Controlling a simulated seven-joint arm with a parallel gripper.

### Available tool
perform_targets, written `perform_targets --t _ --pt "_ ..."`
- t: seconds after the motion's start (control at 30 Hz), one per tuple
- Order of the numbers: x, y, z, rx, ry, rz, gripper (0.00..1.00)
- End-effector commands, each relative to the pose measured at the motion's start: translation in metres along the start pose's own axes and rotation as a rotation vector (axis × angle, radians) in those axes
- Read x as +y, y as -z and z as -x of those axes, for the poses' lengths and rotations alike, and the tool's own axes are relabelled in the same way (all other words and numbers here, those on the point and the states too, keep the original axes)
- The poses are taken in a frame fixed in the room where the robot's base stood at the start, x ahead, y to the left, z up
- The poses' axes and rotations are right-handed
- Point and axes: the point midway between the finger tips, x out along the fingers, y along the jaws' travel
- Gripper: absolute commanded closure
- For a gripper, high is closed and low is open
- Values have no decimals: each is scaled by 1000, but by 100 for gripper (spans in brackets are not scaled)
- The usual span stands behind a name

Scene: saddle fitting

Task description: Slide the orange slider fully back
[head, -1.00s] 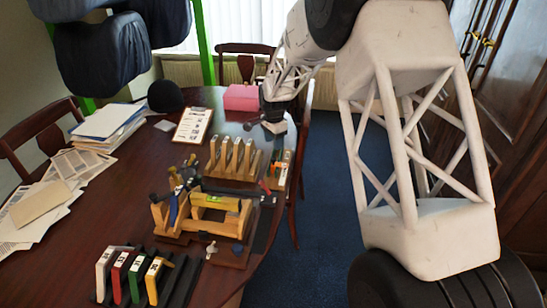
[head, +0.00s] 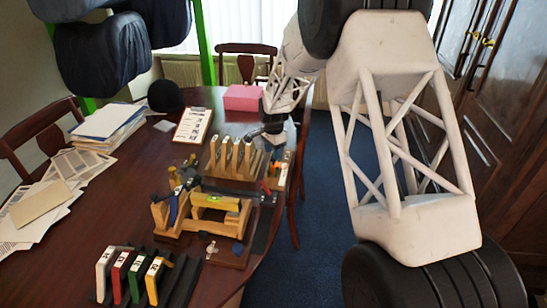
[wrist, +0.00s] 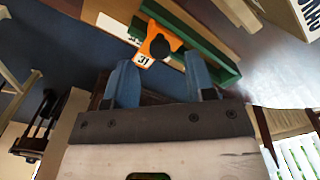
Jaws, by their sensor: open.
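The orange slider (wrist: 153,42) shows in the wrist view near the top middle, with a dark round part in it and a white label reading 31. It sits beside a green strip (wrist: 212,58) on a wooden fixture. My gripper (wrist: 160,62) is open, its two blue fingers apart. In the picture the slider lies just beyond and between the fingertips; I cannot tell whether they touch it. In the head view my gripper (head: 274,133) is a small dark shape above the far right table edge, over the wooden fixture (head: 281,168).
A wooden rack (head: 233,158) with several upright pieces stands just left of the fixture. Nearer are a wooden stand with a yellow level (head: 215,201) and a row of coloured blocks (head: 135,275). A pink box (head: 245,98) stands behind. Chairs flank the table.

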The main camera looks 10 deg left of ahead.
Motion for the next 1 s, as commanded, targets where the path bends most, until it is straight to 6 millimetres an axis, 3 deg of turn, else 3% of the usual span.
perform_targets --t 0.3,0.67,1.0 --pt "0 0 -28 0 -1 0 50" --pt "0 0 -30 0 0 0 50" --pt "0 0 -30 0 0 0 100"
